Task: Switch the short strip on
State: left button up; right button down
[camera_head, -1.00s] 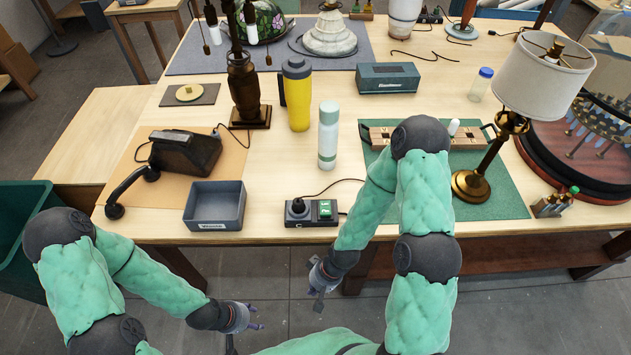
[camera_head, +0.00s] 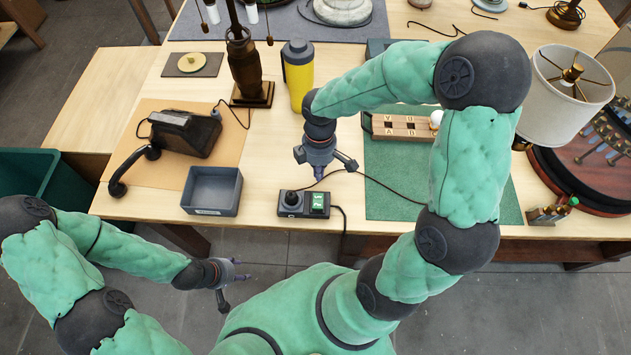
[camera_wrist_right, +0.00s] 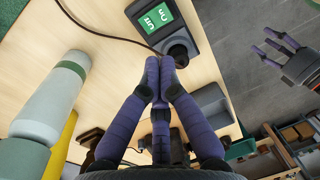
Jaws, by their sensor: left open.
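The short strip (camera_head: 291,211) is a small dark box near the table's front edge, with a round black plug or socket (camera_head: 292,198) on its left and a green rocker switch (camera_head: 318,201) on its right. The strip also shows at the top of the right wrist view (camera_wrist_right: 190,17), with the green switch (camera_wrist_right: 157,20) facing up. I cannot tell the switch's position. My right gripper (camera_head: 318,172) is above and just behind the strip; in its wrist view the fingertips (camera_wrist_right: 159,66) are together and empty, near the black plug. My left gripper (camera_head: 240,274) is open and empty, in front of the table.
A grey tray (camera_head: 210,209) stands left of the strip, with a black telephone (camera_head: 185,133) behind it. A yellow bottle (camera_head: 300,78) stands behind my right gripper. A pale bottle (camera_wrist_right: 52,98) shows in the wrist view. A cable runs behind the strip.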

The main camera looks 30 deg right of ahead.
aim_at(318, 204)
jog(key=f+b, duration=0.1)
jog(key=f, duration=0.3)
jog(key=s+f, duration=0.1)
jog(key=f, duration=0.4)
jog(key=a+f+b, duration=0.1)
jog(key=f, duration=0.3)
jog(key=shift+s+f+b, duration=0.2)
jog(key=shift+f+b, duration=0.1)
jog(key=shift+b, duration=0.05)
jog(key=shift+s+a+f+b, duration=0.1)
jog(key=shift+s+f+b, duration=0.15)
jog(key=shift+f+b, duration=0.3)
jog(key=shift+s+a, duration=0.2)
jog(key=shift+s, duration=0.25)
jog(key=shift+s+f, duration=0.1)
jog(key=shift+f, duration=0.05)
jog(key=shift+w+d+r+p, duration=0.1)
jog(key=shift+w+d+p, duration=0.1)
jog(key=shift+w, duration=0.15)
jog(key=shift+w+d+r+p, duration=0.1)
jog(key=shift+w+p, duration=0.05)
jog(key=shift+w, duration=0.15)
